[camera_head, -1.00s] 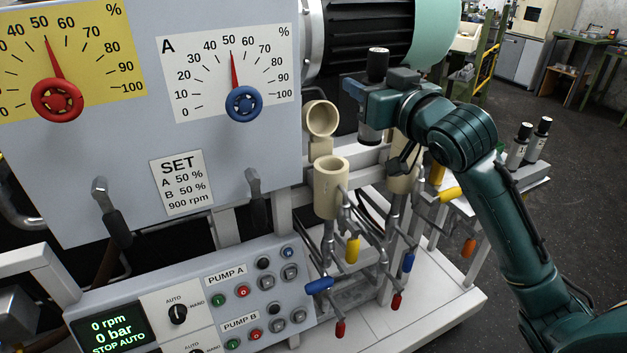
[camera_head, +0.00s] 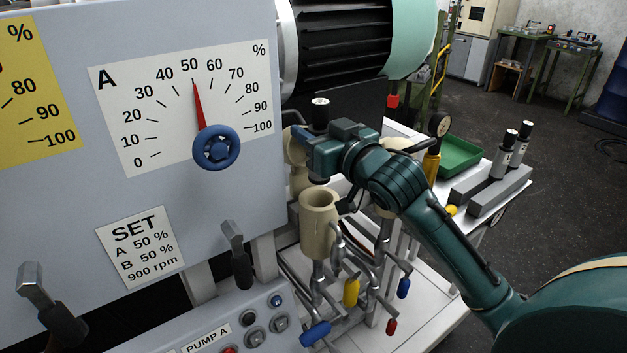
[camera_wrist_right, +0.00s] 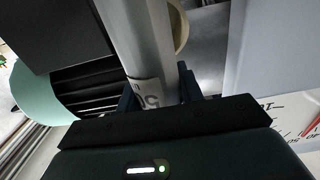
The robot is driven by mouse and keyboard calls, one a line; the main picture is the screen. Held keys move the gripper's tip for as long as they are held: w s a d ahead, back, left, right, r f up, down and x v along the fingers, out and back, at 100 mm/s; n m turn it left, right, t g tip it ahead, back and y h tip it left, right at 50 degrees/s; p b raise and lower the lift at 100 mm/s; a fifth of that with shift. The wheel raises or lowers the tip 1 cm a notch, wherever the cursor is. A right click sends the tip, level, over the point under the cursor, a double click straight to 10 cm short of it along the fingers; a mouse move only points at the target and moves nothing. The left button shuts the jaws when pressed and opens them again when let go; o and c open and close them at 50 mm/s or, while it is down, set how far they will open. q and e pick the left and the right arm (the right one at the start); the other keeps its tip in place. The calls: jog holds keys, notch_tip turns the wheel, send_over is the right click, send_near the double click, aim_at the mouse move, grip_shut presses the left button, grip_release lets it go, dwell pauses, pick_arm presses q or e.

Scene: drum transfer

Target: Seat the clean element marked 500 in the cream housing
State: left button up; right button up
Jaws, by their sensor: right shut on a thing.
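The clean element (camera_head: 320,118) is a slim upright cylinder with a black cap, held in my right gripper (camera_head: 321,150). In the right wrist view the element (camera_wrist_right: 143,50) is a grey cylinder between the fingers (camera_wrist_right: 158,95), with a partly visible label that seems to begin "50". The cream housing (camera_head: 317,232) stands open at the top, just below the element. The cream lid (camera_head: 296,150) behind is partly hidden by the gripper. My left gripper is out of view.
Pipes with coloured valve handles (camera_head: 351,291) crowd below the housing. The grey panel (camera_head: 225,60) borders the left.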

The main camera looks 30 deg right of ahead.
aim_at(314, 178)
notch_tip(314, 178, down, 8)
jog(key=shift+r, duration=0.2)
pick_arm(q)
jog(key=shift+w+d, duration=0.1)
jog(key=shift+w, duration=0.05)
pick_arm(e)
jog(key=shift+f, duration=0.5)
jog(key=shift+f+b, duration=0.4)
jog(key=shift+f, duration=0.25)
jog(key=o, duration=0.9)
jog(key=shift+c, duration=0.2)
